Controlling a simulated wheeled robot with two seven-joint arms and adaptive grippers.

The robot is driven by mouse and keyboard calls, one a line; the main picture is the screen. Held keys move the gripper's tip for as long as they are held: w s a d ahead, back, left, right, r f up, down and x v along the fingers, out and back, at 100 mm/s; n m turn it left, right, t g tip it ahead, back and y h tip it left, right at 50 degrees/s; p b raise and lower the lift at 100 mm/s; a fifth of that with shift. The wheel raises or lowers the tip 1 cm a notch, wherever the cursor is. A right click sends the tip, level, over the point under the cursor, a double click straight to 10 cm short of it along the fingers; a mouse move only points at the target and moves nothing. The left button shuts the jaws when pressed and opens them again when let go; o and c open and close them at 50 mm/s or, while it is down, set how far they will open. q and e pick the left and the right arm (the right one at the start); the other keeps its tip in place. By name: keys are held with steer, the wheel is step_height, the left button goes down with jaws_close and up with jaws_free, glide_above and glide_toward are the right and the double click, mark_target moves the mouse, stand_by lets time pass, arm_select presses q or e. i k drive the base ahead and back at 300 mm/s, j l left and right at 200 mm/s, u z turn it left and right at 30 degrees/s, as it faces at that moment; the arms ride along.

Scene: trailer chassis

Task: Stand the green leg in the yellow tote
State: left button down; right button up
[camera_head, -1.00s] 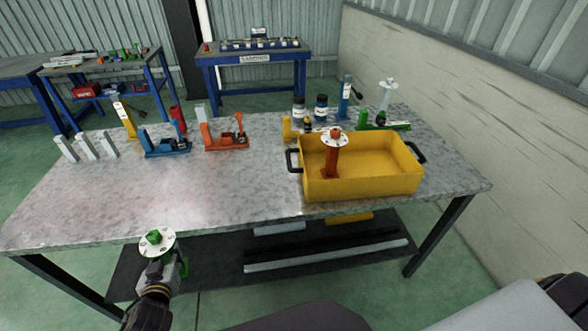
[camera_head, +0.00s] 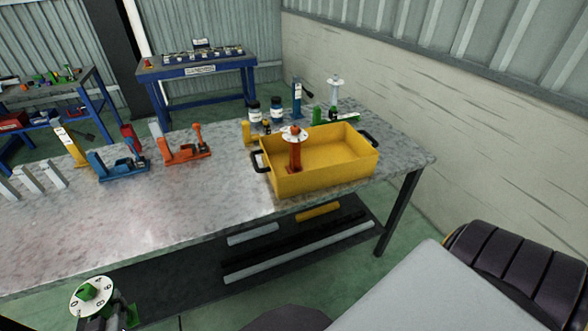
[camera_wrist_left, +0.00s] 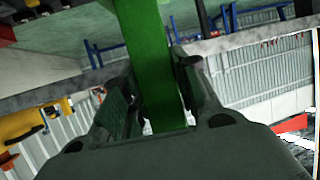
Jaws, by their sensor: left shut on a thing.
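The green leg (camera_wrist_left: 145,50) is between the fingers of my left gripper (camera_wrist_left: 155,100), which is shut on it. In the head view the green leg shows at the bottom left as a white round plate (camera_head: 92,297) with a green centre, in front of the table's near edge. The gripper below it is partly cut off by the frame. The yellow tote (camera_head: 335,172) sits on the right part of the table, well apart from the leg. An orange-red leg (camera_head: 294,153) with a white round top stands upright in its left part. My right gripper is not in view.
The tote's right side and middle look empty. Behind it stand dark jars (camera_head: 276,110), a blue fixture (camera_head: 297,98) and a green fixture (camera_head: 332,115). Orange (camera_head: 187,150) and blue (camera_head: 120,165) fixtures stand to its left. The front left tabletop (camera_head: 150,215) is clear.

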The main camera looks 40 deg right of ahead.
mark_target(332, 157)
steer(key=z, duration=0.4)
steer(key=j+z, duration=0.15)
steer(key=z, duration=0.25)
steer(key=k+z, duration=0.1)
steer(key=z, duration=0.75)
steer(key=k+j+z, duration=0.1)
steer(key=z, duration=0.3)
